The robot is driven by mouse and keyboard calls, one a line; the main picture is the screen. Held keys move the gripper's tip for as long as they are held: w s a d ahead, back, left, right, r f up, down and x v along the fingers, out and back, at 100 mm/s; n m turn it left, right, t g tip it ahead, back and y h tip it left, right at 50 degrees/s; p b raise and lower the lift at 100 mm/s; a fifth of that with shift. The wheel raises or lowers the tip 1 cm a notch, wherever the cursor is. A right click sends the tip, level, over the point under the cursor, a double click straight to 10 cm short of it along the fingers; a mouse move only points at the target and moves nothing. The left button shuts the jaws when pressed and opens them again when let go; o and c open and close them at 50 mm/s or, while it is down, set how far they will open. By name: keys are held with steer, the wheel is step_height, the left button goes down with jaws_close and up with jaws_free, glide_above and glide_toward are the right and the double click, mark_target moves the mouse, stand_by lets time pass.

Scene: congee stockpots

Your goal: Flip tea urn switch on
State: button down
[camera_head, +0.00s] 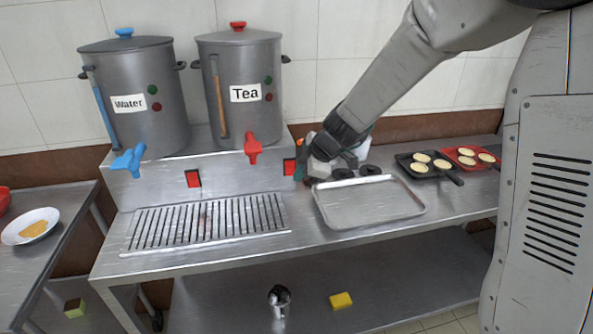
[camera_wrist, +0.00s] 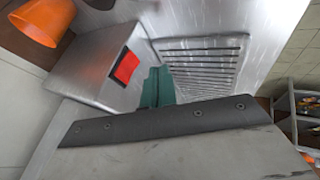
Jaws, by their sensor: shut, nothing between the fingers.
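The tea urn (camera_head: 240,90) is a grey pot with a red lid knob, a "Tea" label and a red tap (camera_head: 252,147). It stands on a steel box. Its red switch (camera_head: 289,167) is on the box front, at the right end, and also shows in the wrist view (camera_wrist: 126,67). I cannot tell whether it is on or off. My gripper (camera_head: 301,167) has teal fingers, shut and empty, just right of this switch. In the wrist view the fingertips (camera_wrist: 158,75) are close beside the switch; contact is not clear.
The water urn (camera_head: 133,95) has a blue tap and its own red switch (camera_head: 193,178). A drip grate (camera_head: 205,222) lies in front of the box. An empty metal tray (camera_head: 368,203) is below my arm. Pans with round pale pieces (camera_head: 430,165) stand at right.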

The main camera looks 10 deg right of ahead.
mark_target(290, 168)
steer(key=v, duration=0.8)
steer(key=shift+s+d+r, duration=0.15)
steer(key=shift+s+r, duration=0.1)
steer(key=shift+s, duration=0.05)
steer(key=shift+f, duration=0.4)
steer(key=shift+f, duration=0.1)
steer(key=x, duration=1)
steer(key=shift+w+f, duration=0.15)
steer(key=shift+w, duration=0.05)
steer(key=w, duration=0.2)
steer(key=shift+w, duration=0.85)
